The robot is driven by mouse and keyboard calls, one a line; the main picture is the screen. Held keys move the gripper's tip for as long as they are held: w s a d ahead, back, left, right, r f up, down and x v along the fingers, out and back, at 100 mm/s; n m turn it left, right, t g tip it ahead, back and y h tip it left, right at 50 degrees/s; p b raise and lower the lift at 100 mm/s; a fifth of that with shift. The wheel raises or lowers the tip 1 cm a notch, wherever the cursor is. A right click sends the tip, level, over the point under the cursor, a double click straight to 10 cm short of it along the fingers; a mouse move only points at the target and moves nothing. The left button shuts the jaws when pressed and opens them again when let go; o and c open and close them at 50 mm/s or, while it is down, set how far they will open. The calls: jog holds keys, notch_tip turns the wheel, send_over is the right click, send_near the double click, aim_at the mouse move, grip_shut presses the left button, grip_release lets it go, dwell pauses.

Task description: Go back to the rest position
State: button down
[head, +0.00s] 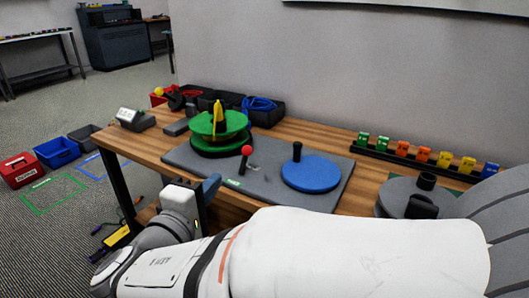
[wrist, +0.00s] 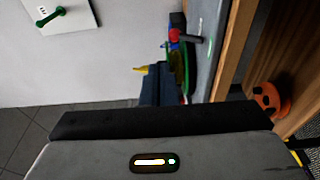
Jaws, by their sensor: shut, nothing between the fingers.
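My gripper (head: 211,182) is at the near edge of the wooden table, in front of the grey board, with my white arm reaching across the lower part of the head view. Its fingers are together and hold nothing; they also show in the wrist view (wrist: 158,84). The fingers look clear of the table, though the exact gap is hard to judge. My arm hides part of the table's front edge.
On the wooden table (head: 140,148), the grey board (head: 262,183) carries a green reel (head: 219,124), a blue disc (head: 312,174) and a red-knobbed lever (head: 246,152). Coloured blocks stand on a black rail (head: 385,153) at right. Red (head: 20,169) and blue (head: 56,152) boxes sit on the floor.

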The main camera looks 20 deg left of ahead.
jog(key=w+d+r+m+g+h+p, duration=0.2)
jog(key=d+g+p, duration=0.15)
jog(key=d, duration=0.45)
jog(key=w+d+r+m+g+h+p, duration=0.1)
jog(key=w+d+m+g+h+p, duration=0.15)
jog(key=d+p, duration=0.4)
jog(key=w+d+r+m+g+h+p, duration=0.2)
jog(key=d+g+p, duration=0.1)
jog(key=d, duration=0.6)
jog(key=s+d+r+m+g+y+p, duration=0.3)
jog(key=s+d+r+m+p, duration=0.1)
jog(key=d+p, duration=0.3)
jog(key=s+d+r+m+g+y+p, duration=0.3)
jog(key=d+r+m+p, duration=0.4)
jog(key=p, duration=0.3)
jog(key=shift+s+d+y+p, duration=0.15)
jog(key=shift+s+y+p, duration=0.3)
jog(key=shift+s, duration=0.75)
